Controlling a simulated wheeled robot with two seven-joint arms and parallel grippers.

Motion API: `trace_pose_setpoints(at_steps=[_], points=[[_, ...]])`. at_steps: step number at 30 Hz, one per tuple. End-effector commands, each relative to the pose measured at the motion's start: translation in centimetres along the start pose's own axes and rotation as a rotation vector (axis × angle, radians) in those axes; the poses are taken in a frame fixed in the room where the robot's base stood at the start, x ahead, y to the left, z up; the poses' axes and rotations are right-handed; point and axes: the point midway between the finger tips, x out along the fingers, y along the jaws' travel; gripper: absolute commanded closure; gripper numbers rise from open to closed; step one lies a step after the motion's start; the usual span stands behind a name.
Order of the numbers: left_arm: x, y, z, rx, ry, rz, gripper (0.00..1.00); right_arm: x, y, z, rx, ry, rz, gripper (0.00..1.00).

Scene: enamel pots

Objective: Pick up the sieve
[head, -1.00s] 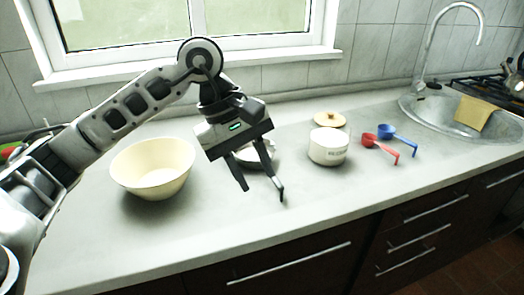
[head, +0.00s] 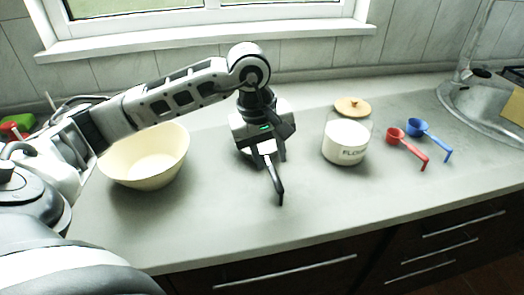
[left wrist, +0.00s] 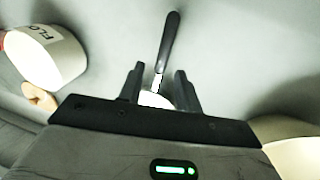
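The sieve (head: 275,182) lies on the counter with its black handle pointing toward the front edge. In the left wrist view its handle (left wrist: 170,42) and thin metal neck show, and part of its pale bowl sits between the fingers. My left gripper (head: 265,156) points down over the sieve. In the left wrist view the gripper (left wrist: 159,72) is open, with one finger on each side of the neck and a gap on both sides. The gripper hides most of the bowl. My right gripper is not in view.
A cream bowl (head: 150,165) stands left of the gripper. A white flour pot (head: 345,145) stands to the right, with a wooden-looking lid (head: 352,106) behind it. Red (head: 408,146) and blue (head: 428,136) scoops lie farther right, near the sink (head: 485,112). The counter's front is clear.

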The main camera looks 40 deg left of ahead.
Motion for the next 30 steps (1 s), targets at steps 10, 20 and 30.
trace_pose_setpoints(at_steps=[10, 20, 30], points=[[4.5, -0.3, 0.6, 0.000, -0.004, -0.002, 0.66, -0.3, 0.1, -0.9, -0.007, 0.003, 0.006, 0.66], [5.2, -0.3, 0.6, 0.001, -0.001, -0.001, 0.69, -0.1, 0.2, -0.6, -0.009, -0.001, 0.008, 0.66], [5.1, -0.2, 0.5, 0.001, 0.000, 0.000, 1.00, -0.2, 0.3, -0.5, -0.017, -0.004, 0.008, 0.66]])
